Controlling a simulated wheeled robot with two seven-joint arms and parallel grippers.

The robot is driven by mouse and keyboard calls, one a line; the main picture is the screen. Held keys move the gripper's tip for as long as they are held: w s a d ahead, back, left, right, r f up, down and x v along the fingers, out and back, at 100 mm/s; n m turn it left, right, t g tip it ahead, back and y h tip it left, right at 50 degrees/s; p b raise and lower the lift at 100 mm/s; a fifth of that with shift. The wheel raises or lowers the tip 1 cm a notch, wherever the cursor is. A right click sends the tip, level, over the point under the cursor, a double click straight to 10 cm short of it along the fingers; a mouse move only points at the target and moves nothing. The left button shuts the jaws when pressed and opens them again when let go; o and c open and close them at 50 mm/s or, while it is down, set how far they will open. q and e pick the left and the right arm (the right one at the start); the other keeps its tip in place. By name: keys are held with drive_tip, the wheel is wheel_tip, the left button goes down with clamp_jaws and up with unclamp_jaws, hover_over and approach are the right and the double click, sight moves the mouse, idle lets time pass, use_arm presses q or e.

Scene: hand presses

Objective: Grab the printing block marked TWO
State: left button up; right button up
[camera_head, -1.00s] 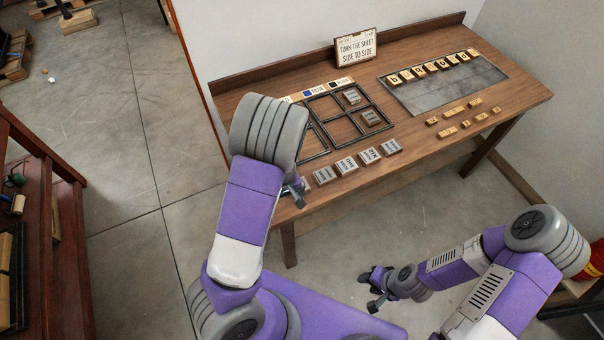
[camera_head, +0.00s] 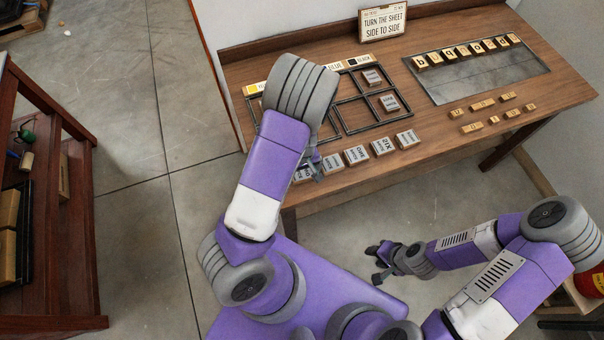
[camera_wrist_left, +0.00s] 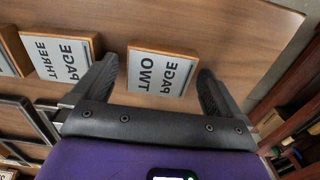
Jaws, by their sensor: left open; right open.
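The printing block marked TWO (camera_wrist_left: 158,73), pale-faced with wooden sides, lies on the table near its front edge. In the left wrist view it sits between the two fingers of my open left gripper (camera_wrist_left: 160,88), apart from both. The block marked THREE (camera_wrist_left: 62,58) stands beside it, close to one finger. In the head view my left gripper (camera_head: 314,166) is at the left end of the front row of blocks, and my arm hides part of it. My right gripper (camera_head: 379,263) is open and empty, low in front of the table.
Further blocks, including one marked SIX (camera_head: 383,146), continue the row to the right. Behind them is a black-framed grid (camera_head: 344,116) holding two blocks. A grey plate (camera_head: 475,75) with letter tiles is at the right. A sign (camera_head: 383,25) stands at the back.

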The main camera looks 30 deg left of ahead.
use_arm(q)
drive_tip(key=c, duration=1.1)
drive_tip(key=shift+r, duration=0.1)
